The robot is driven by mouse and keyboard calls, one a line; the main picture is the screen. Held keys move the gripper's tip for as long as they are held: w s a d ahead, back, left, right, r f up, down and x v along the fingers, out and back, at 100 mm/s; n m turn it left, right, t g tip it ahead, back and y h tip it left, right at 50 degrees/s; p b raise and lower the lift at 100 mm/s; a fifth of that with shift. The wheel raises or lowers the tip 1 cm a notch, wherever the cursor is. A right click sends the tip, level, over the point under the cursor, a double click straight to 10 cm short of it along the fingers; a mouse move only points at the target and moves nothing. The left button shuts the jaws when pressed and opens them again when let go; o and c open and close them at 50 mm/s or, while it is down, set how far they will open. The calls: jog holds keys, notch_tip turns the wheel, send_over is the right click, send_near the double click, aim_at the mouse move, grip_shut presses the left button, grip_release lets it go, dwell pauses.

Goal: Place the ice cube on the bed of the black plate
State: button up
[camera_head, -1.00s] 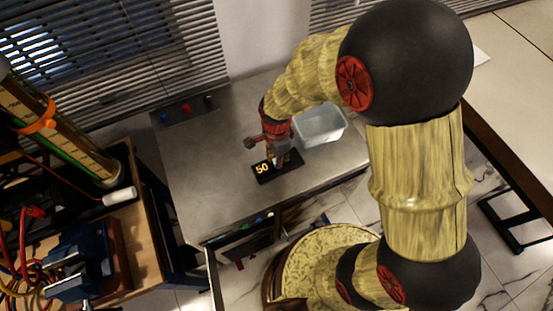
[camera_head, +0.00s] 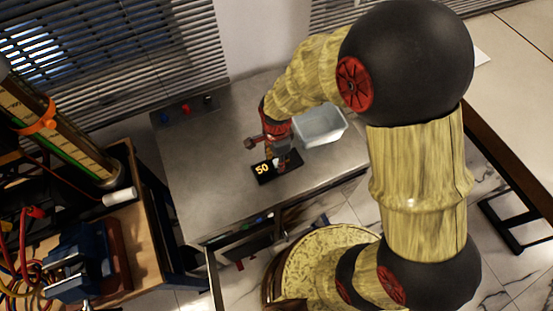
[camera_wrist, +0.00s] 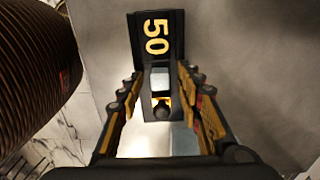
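The black plate (camera_head: 288,166) lies on the grey bench top, with a yellow "50" at its left end. It also shows in the wrist view (camera_wrist: 141,30). The ice cube (camera_wrist: 160,84), a small pale block, appears to rest on the plate beside the "50"; in the head view it is a small whitish spot (camera_head: 276,162). My gripper (camera_wrist: 159,78) points down over the plate, its fingers apart on either side of the cube with gaps on both sides. In the head view my gripper (camera_head: 283,155) partly covers the plate's far edge.
A clear, pale bin (camera_head: 320,127) stands just right of my gripper. The bench top (camera_head: 205,170) is free to the left of the plate. Coloured knobs (camera_head: 187,108) sit at its back left edge. A wooden cart with a blue vise (camera_head: 80,260) is at the lower left.

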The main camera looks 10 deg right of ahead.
notch_tip(320, 180, up, 12)
jog(key=p, duration=0.2)
jog(key=shift+r, duration=0.15)
notch_tip(320, 180, up, 7)
jog(key=n+t, duration=0.1)
jog(key=n, duration=0.2)
send_over(286, 166)
jog(key=s+d+r+n+t, duration=0.4)
jog(key=s+d+r+n, duration=0.5)
jog(key=s+r+n, duration=0.2)
notch_tip(286, 166, up, 3)
jog(key=shift+s+f+n+t, duration=0.15)
jog(key=shift+s+n+t, duration=0.15)
jog(key=shift+n, duration=0.1)
jog(key=shift+f, duration=0.1)
jog(key=shift+w+f+b, duration=0.1)
jog(key=shift+f+b, duration=0.45)
jog(key=shift+f, duration=0.1)
